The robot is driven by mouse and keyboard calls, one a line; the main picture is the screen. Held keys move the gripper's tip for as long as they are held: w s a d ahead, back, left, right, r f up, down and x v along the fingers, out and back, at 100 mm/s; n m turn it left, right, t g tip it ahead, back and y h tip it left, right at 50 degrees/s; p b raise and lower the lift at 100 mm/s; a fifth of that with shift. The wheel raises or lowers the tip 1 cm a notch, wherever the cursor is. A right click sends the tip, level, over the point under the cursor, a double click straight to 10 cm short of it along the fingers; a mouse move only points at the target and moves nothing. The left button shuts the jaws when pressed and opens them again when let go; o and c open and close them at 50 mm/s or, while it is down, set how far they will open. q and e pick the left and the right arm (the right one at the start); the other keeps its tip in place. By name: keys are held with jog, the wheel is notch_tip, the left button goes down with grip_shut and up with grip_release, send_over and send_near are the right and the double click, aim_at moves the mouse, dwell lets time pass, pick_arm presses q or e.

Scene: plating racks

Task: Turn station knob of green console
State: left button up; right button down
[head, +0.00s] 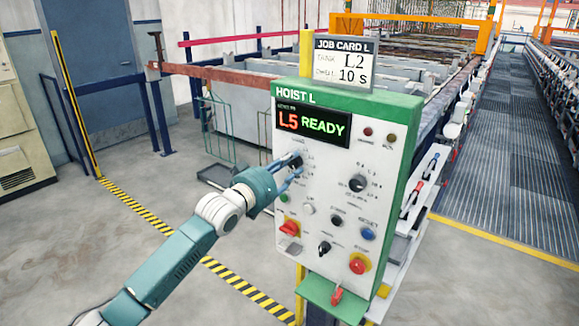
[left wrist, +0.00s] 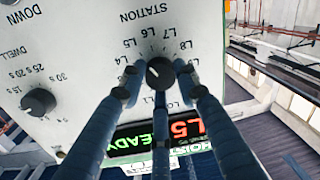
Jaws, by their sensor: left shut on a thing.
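The green console (head: 403,180), labelled HOIST L, has a pale front panel with a display (head: 313,123) reading L5 READY. The black station knob (left wrist: 160,73) sits in a ring of labels that includes L4 to L8. Its pale mark is at its left side in the left wrist view; the exact label it points to is hard to tell. My left gripper (head: 291,170) is at this knob on the panel's upper left. In the left wrist view its fingers (left wrist: 160,84) are shut around the knob. My right gripper is not in view.
A job card (head: 343,62) above the console reads L2 and 10 S. A dwell knob (head: 357,183), a red rotary switch (head: 289,228), a blue button (head: 368,234) and a red stop button (head: 358,264) share the panel.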

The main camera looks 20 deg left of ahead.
pick_arm(q)
jog(key=shift+f, duration=0.25)
jog(key=o, duration=1.1)
jog(key=shift+o, duration=0.3)
jog(key=shift+r, duration=0.1)
jog(key=v, duration=1.2)
